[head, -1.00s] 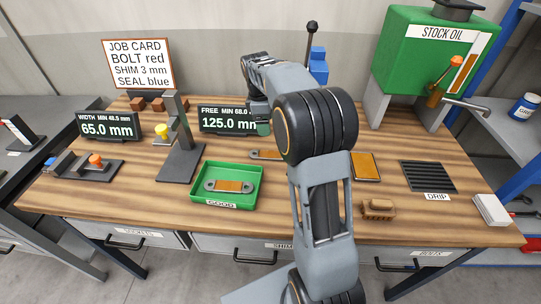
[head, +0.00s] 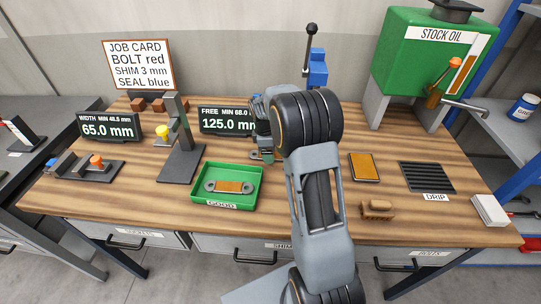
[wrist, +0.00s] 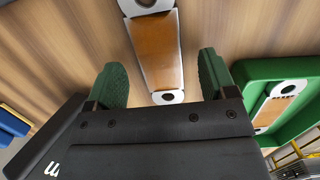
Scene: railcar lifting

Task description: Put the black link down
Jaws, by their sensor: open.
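No link in view looks black. One link with a brown middle and grey eyed ends (wrist: 158,50) lies on the wooden bench; in the head view it shows in part (head: 262,157) below my gripper. My gripper (wrist: 162,66) is open, its green fingers apart on either side of this link's near part, with gaps to both. In the head view my gripper (head: 263,142) is low over the link, partly hidden by my arm. A second such link (head: 229,186) lies in the green GOOD tray (head: 227,203), whose rim also shows in the wrist view (wrist: 262,69).
A gauge stand (head: 183,160) and the FREE display (head: 226,121) stand left of my gripper. A blue press (head: 317,72) is behind. An orange-topped pad (head: 364,167), a brush (head: 377,209) and the DRIP grate (head: 428,177) lie right, with bare bench between.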

